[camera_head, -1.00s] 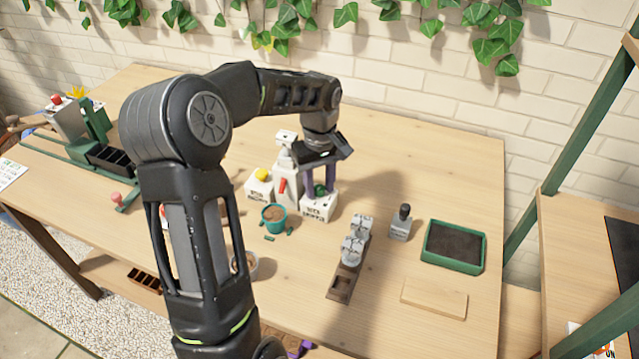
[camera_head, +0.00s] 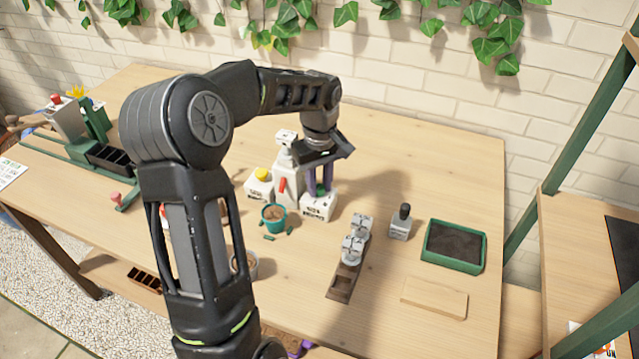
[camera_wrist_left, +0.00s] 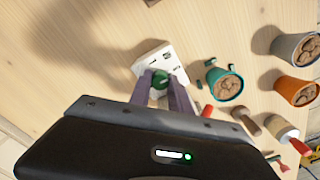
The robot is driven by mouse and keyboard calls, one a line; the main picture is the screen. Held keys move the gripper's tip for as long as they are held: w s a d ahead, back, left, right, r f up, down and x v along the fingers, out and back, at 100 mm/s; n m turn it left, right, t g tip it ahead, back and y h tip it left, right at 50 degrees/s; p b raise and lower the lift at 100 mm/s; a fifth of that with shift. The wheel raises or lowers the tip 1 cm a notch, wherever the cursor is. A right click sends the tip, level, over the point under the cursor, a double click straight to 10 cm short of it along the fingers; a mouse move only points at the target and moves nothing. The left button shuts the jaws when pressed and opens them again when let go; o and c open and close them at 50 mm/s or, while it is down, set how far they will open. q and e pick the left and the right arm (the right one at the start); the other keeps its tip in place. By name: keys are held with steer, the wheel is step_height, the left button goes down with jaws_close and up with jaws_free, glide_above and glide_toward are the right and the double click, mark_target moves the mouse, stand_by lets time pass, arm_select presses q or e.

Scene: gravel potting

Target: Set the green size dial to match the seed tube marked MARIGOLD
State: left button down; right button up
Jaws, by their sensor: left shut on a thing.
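The green size dial (camera_wrist_left: 159,80) sits on a white box (camera_head: 317,207) with dark lettering too small to read. My left gripper (camera_head: 320,188) points down over the box, and its two purple fingers are shut on the dial. The left wrist view also shows the fingers (camera_wrist_left: 163,88) on either side of the dial, with the box (camera_wrist_left: 155,58) under it. The dial's setting cannot be read. I cannot make out a seed tube marked MARIGOLD. My right gripper is not in view.
A white box with a yellow button (camera_head: 261,176) and a unit with a red lever (camera_head: 283,184) stand left of the dial box. A teal pot (camera_head: 274,216) is in front. A wooden holder (camera_head: 341,283), a stamp (camera_head: 401,222) and a green soil tray (camera_head: 484,252) are to the right.

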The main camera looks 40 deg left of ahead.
mark_target(319, 187)
arm_select(q)
steer(key=n+b, duration=0.1)
steer(key=n, duration=0.3)
steer(key=shift+n, duration=2.2)
steer(key=c, duration=1.2)
jaws_free()
steer(key=shift+r, duration=0.1)
step_height(319, 187, up, 8)
steer(key=shift+f+b, duration=0.2)
steer(key=shift+b, duration=0.1)
